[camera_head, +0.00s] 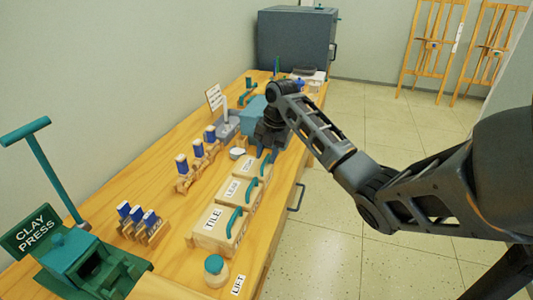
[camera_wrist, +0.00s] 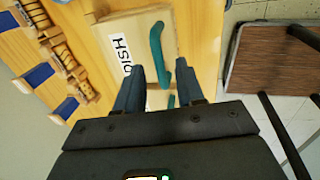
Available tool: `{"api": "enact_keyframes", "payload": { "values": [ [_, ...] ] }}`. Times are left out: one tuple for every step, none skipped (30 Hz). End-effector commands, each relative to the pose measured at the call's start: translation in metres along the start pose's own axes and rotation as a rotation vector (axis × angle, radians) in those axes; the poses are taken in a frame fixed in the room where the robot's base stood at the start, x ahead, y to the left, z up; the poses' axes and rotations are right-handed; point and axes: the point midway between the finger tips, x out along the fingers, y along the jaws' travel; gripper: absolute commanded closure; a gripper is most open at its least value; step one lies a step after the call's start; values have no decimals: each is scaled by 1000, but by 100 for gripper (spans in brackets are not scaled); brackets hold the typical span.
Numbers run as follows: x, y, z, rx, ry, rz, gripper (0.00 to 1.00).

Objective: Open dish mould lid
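The dish mould (camera_head: 252,165) is a pale wooden block with a teal handle on its lid. It is the farthest of three moulds in a row on the wooden bench, and the lid looks shut. In the wrist view the lid (camera_wrist: 112,38) bears the label DISH, and its curved teal handle (camera_wrist: 156,45) runs lengthwise. My gripper (camera_wrist: 158,66) is open, with one finger on each side of the handle's near end. I cannot tell whether the fingers touch it. In the head view my gripper (camera_head: 267,150) is over the far end of the dish mould, partly hiding it.
The leaf mould (camera_head: 232,190) and tile mould (camera_head: 207,241) stand nearer on the bench (camera_head: 180,278). Blue-topped stamps (camera_head: 182,163) stand left of the moulds. A green clay press (camera_head: 85,262) is at the near left.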

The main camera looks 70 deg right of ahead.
Motion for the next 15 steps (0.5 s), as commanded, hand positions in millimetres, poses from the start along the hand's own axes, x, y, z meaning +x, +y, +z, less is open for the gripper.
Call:
{"api": "enact_keyframes", "payload": {
  "values": [
    [2,0,0,0,0,0,62],
    [3,0,0,0,0,0,62],
    [4,0,0,0,0,0,62],
    [5,0,0,1,0,1,62],
    [5,0,0,0,0,1,62],
    [5,0,0,0,0,1,62],
    [5,0,0,0,0,1,62],
    [5,0,0,0,0,1,62],
    [5,0,0,0,0,1,62],
    [5,0,0,0,0,1,63],
    [5,0,0,0,0,1,66],
    [5,0,0,0,0,1,70],
    [4,0,0,0,0,1,72],
    [4,0,0,0,0,1,75],
    [4,0,0,0,0,1,79]
  ]
}}
